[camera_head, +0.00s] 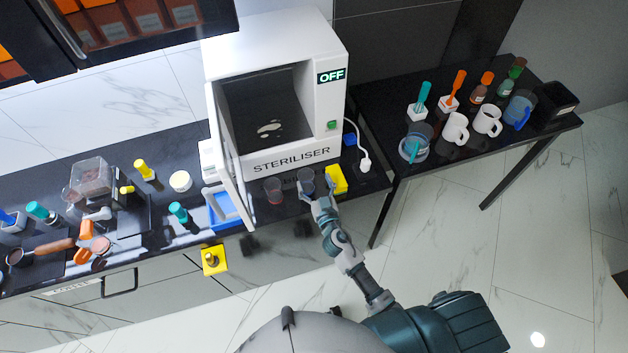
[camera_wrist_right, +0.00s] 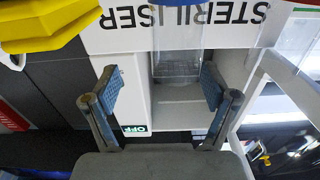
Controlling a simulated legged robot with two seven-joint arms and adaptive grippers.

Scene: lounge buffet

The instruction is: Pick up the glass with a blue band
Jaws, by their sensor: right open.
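A clear glass (camera_head: 306,182) stands on the dark counter in front of the steriliser, with a bluish tint; its band is too small to make out. My right gripper (camera_head: 317,194) is open right at this glass and partly covers it. In the right wrist view, the open fingers of my right gripper (camera_wrist_right: 162,88) are on either side of a clear glass (camera_wrist_right: 178,66), with gaps visible. A second glass with a reddish tint (camera_head: 273,190) stands just to the left. My left gripper is not in view.
The white steriliser (camera_head: 290,160) stands behind with its door open to the left. A yellow object (camera_head: 336,180) is close right of the gripper; yellow also shows in the wrist view (camera_wrist_right: 45,25). A right-hand table (camera_head: 420,185) holds mugs and bottles.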

